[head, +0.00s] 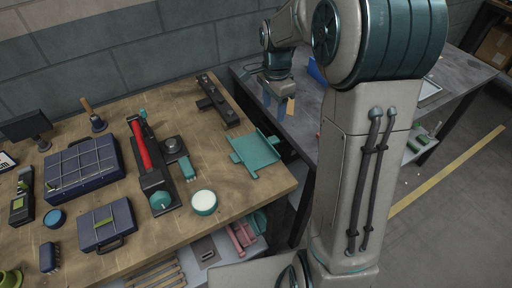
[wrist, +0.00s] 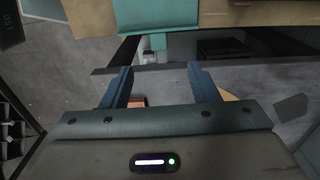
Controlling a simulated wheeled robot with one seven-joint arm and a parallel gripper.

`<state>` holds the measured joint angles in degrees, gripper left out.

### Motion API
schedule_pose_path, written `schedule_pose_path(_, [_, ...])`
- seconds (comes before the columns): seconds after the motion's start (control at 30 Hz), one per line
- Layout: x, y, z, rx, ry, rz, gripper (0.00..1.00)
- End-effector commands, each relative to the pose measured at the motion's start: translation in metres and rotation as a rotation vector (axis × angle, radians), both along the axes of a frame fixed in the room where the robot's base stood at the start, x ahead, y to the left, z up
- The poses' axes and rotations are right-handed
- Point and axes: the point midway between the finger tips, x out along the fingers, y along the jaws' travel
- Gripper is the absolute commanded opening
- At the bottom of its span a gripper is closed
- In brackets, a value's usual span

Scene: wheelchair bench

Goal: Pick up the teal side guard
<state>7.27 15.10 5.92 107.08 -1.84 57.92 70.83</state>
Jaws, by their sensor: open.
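The teal side guard (head: 255,151) is a flat plate with small tabs. It lies on the wooden bench (head: 235,188) near its right edge. In the wrist view the side guard (wrist: 158,20) shows at the top, cut off by the frame, with a tab pointing down toward the gap beside the bench. My gripper (head: 279,104) is open and empty, above the grey table to the right of the bench and apart from the guard. In the wrist view its two blue fingers (wrist: 161,82) stand wide apart with nothing between them.
A black clamp-like tool (head: 218,100) lies behind the guard, and a white-topped teal jar (head: 204,202) stands to its front left. A black fixture with a red bar (head: 141,150) is further left. A gap separates the bench from the grey table (head: 462,80).

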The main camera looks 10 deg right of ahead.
Motion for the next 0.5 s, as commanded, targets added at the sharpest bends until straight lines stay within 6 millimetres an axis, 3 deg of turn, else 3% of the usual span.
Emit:
schedule_pose_path(0.23, [-0.002, 0.001, -0.051, 0.001, 0.006, 0.003, 0.55])
schedule_pose_path(0.5, [-0.001, 0.000, -0.074, 0.001, 0.001, 0.003, 0.55])
